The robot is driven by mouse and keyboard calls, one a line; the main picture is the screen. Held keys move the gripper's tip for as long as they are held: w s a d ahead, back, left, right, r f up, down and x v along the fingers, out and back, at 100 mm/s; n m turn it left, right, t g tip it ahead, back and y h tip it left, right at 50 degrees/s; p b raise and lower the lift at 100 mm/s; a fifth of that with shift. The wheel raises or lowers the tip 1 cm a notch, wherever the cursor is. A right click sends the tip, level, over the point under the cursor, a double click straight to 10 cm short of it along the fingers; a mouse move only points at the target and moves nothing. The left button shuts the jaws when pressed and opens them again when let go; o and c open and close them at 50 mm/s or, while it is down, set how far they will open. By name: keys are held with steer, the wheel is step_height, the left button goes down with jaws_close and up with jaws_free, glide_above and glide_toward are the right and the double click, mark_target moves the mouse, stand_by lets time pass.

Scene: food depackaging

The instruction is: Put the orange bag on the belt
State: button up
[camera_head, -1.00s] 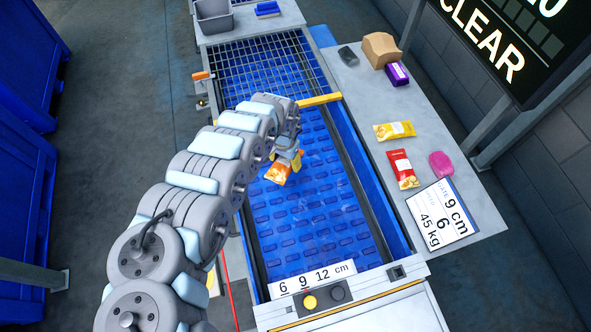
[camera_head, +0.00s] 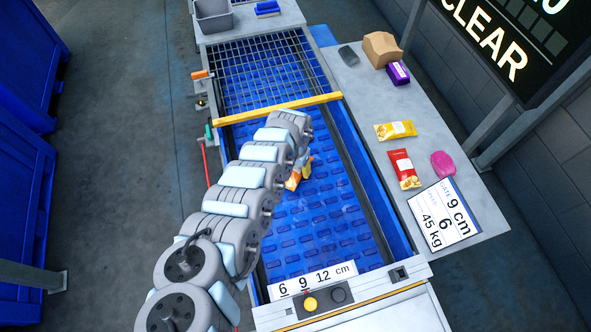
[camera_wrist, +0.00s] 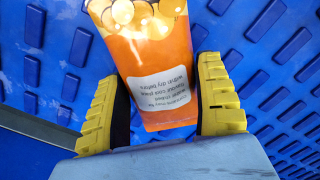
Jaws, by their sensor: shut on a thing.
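The orange bag (camera_wrist: 158,60) is between the two yellow-padded fingers of my gripper (camera_wrist: 165,105) in the wrist view, with a white label facing the camera. My gripper is shut on it. The blue belt (camera_head: 315,215) fills the background of the wrist view. In the head view the orange bag (camera_head: 292,181) shows only in part, over the belt beside my arm, which hides most of the gripper. I cannot tell whether the bag touches the belt.
A yellow bar (camera_head: 280,108) crosses the belt, with a wire mesh (camera_head: 265,70) beyond it. The right-hand table (camera_head: 455,185) holds a yellow bag (camera_head: 394,130), a red bag (camera_head: 403,168), a pink item (camera_head: 443,164), a purple pack (camera_head: 397,73) and a brown bag (camera_head: 381,49).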

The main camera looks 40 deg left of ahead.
mark_target(295, 166)
steer(key=shift+f, duration=0.65)
steer(key=shift+f, duration=0.1)
steer(key=o, duration=1.1)
step_height(295, 166, up, 5)
steer(key=shift+a+p, duration=0.1)
steer(key=shift+p, duration=0.55)
steer(key=shift+r+p, duration=0.35)
steer(key=shift+r, duration=3.3)
